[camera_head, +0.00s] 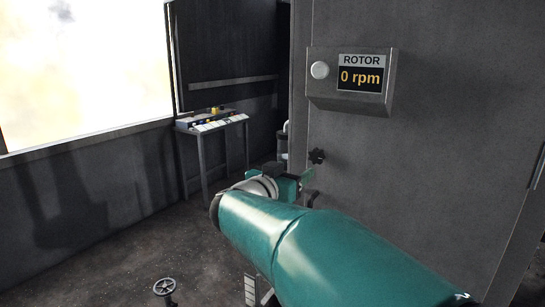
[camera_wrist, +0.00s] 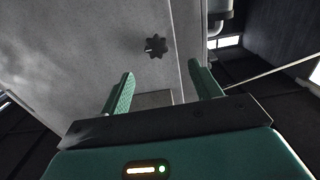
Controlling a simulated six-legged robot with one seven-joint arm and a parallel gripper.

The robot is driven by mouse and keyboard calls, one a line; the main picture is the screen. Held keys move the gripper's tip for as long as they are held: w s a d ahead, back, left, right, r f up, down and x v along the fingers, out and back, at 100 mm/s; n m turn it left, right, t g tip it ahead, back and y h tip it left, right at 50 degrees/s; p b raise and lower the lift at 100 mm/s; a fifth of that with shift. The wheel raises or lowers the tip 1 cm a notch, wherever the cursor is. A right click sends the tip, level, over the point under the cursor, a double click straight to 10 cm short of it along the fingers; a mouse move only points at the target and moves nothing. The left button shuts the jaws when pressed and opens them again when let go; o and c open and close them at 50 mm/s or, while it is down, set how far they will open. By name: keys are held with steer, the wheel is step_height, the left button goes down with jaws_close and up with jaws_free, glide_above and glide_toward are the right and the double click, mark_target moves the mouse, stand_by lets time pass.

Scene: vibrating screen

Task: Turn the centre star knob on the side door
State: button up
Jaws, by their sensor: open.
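A dark star knob (camera_head: 317,156) sticks out from the grey side door (camera_head: 410,160), below the rotor display box. It also shows in the wrist view (camera_wrist: 156,46), beyond my fingertips and between their lines. My gripper (camera_wrist: 164,82) is open, with its two green fingers apart and nothing between them. In the head view my gripper (camera_head: 308,186) is just below the knob, partly hidden by my own teal arm. The knob and the fingers are apart.
The box with a white button and a "ROTOR 0 rpm" display (camera_head: 360,77) is mounted above the knob. A table with small items (camera_head: 212,122) stands at the back left. A handwheel valve (camera_head: 164,287) is at the bottom. Open floor lies to the left.

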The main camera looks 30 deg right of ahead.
mark_target(316, 155)
steer(key=x, duration=1)
steer(key=shift+s+d+r, duration=0.1)
steer(key=shift+s+r, duration=0.05)
steer(key=shift+s, duration=0.15)
steer(key=shift+d, duration=0.15)
steer(key=shift+s+r, duration=0.15)
steer(key=shift+w, duration=0.2)
steer(key=shift+s, duration=0.1)
steer(key=c, duration=0.9)
